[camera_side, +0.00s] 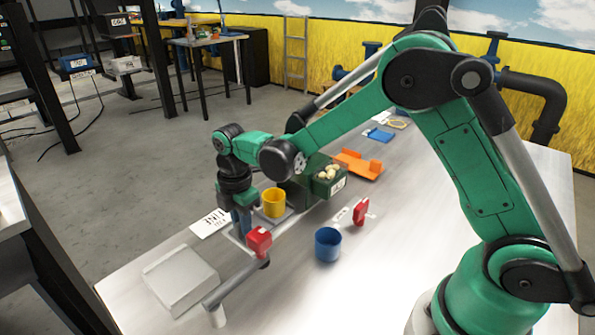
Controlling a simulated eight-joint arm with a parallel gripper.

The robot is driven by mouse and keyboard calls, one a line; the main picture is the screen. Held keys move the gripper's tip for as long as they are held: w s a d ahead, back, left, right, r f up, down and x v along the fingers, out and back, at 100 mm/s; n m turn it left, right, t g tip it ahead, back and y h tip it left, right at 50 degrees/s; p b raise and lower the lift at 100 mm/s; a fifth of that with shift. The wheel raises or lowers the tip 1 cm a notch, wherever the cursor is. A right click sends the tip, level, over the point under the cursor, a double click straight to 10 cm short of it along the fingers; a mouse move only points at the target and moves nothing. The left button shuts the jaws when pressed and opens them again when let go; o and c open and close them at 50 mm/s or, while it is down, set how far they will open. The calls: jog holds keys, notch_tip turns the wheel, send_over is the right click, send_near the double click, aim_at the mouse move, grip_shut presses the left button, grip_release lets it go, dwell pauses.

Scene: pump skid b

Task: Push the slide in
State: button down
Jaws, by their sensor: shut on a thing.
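My gripper (241,222) points down with its blue fingers at the outer left end of what looks like the slide, a flat grey plate (284,222). The fingers are shut on a part there that they hide. A yellow cup (273,203) stands upright over the plate, just right of the fingers. A dark green housing (298,193) is behind and right of the cup. How far the slide sits in the housing cannot be told.
A red block (259,241) on a grey pipe (235,283) stands close in front of my gripper. A blue cup (327,244), a red item (361,211), a green bin of pale balls (328,184), an orange tray (358,165) and a grey box (180,279) surround it.

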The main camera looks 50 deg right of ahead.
aim_at(278, 195)
jog(key=shift+d, duration=4.8)
jog(key=c, duration=0.8)
grip_release()
jog(key=shift+o, duration=0.2)
jog(key=shift+r, duration=0.1)
jog(key=shift+r, duration=2.95)
